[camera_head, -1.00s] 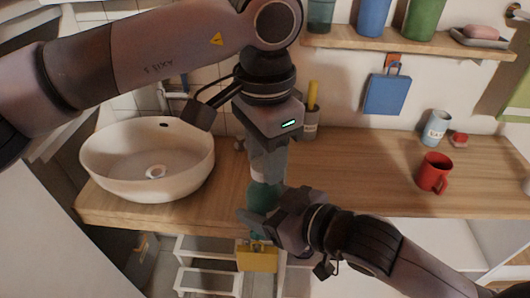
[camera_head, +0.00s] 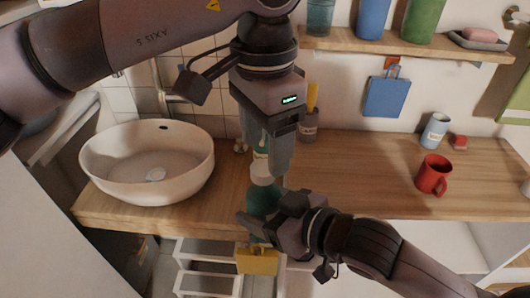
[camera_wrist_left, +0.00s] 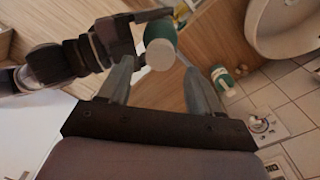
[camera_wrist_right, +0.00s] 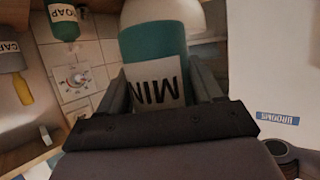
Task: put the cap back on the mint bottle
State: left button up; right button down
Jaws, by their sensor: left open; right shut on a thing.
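The mint bottle (camera_head: 262,200) is green with a white label, whose letters MIN (camera_wrist_right: 155,88) show in the right wrist view. My right gripper (camera_wrist_right: 160,80) is shut on it and holds it upright near the counter's front edge. A white cap (camera_head: 263,172) sits on top of the bottle. It shows as a pale disc (camera_wrist_left: 160,54) in the left wrist view. I cannot tell how tightly it sits.
A white basin (camera_head: 120,175) stands on the counter (camera_head: 350,180) at the left. A soap bottle (camera_wrist_left: 222,78) and a grey cup (camera_head: 308,130) stand behind the grippers. A red mug (camera_head: 434,174) and a pale cup (camera_head: 434,130) are at the right. Mid-right counter is clear.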

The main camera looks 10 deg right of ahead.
pick_arm(q)
jog(key=shift+r, duration=0.6)
jog(key=shift+c, duration=0.2)
